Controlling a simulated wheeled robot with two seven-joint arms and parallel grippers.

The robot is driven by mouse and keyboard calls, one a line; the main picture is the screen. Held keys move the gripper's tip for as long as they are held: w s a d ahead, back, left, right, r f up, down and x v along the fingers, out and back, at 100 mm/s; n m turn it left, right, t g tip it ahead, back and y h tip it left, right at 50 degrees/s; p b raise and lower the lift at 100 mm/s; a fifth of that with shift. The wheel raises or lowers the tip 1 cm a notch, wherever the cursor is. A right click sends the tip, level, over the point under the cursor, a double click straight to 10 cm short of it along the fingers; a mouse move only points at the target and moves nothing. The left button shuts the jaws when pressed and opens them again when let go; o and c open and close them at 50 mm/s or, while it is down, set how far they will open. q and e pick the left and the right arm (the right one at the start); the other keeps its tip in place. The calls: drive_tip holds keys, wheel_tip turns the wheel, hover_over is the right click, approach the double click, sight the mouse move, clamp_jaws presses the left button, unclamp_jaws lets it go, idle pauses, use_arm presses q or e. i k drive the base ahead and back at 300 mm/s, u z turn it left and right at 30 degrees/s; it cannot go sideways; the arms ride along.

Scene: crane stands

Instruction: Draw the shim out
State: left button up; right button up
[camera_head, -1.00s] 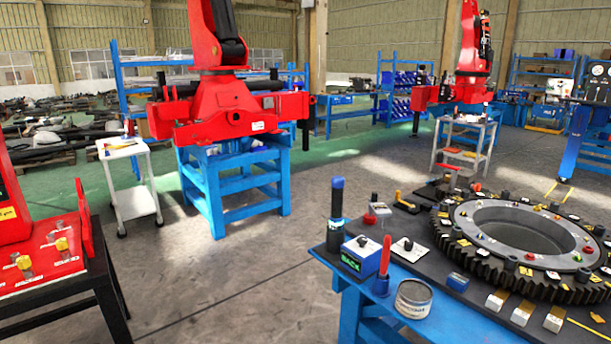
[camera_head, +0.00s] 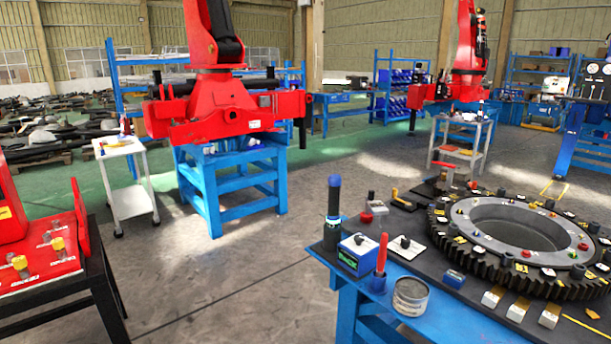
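I cannot single out the shim with certainty. A large dark toothed ring (camera_head: 449,270) lies on the blue workbench at the right. Several small pale blocks with yellowish tops, such as one block (camera_head: 493,297), sit by its front edge. Further away, a red crane (camera_head: 225,108) rests on a blue stand (camera_head: 207,190) at centre left. A second red crane (camera_head: 455,90) stands at the back right. What lies between each crane and its stand is too small to tell. Neither of my grippers is in view.
The blue workbench (camera_head: 408,318) holds a tin (camera_head: 411,296), a blue box (camera_head: 357,254) and a dark upright cylinder (camera_head: 333,213). A white cart (camera_head: 128,190) stands left of the near crane. A red panel (camera_head: 48,254) is at the left edge. The middle floor is clear.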

sight(549, 318)
drive_tip(key=z, duration=1.55)
drive_tip(key=k, duration=0.3)
drive_tip(key=z, duration=0.9)
drive_tip(key=i, duration=1.05)
drive_tip(key=u, duration=0.25)
